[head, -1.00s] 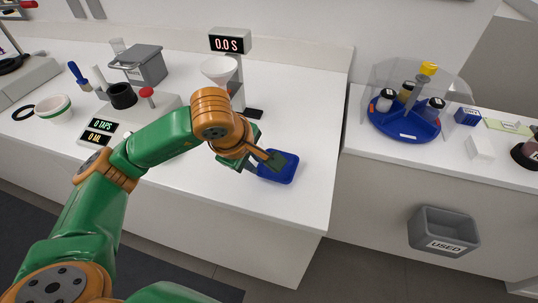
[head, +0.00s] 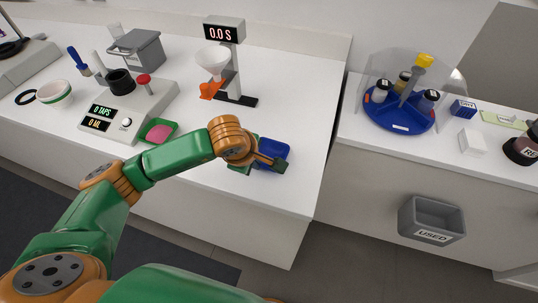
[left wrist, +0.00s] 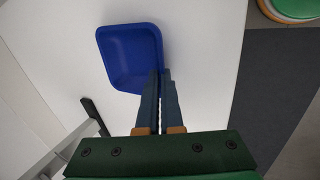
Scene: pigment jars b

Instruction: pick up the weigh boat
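The weigh boat looks to be the blue square dish (head: 273,147) near the counter's front right edge. It also shows in the left wrist view (left wrist: 130,52), and it looks empty there. My left gripper (head: 279,165) is at the near side of the dish. In the left wrist view its fingers (left wrist: 160,76) are close together, with the dish's near corner and rim between their tips. It appears shut on that rim. The dish seems to rest on the counter. The left gripper partly hides its near side in the head view. My right gripper is out of view.
A green dish with pink contents (head: 158,131) lies left of my forearm. A funnel stand (head: 213,60) with a display is behind. A blue carousel (head: 400,122) with jars stands on the right counter. A grey USED bin (head: 432,219) hangs below it.

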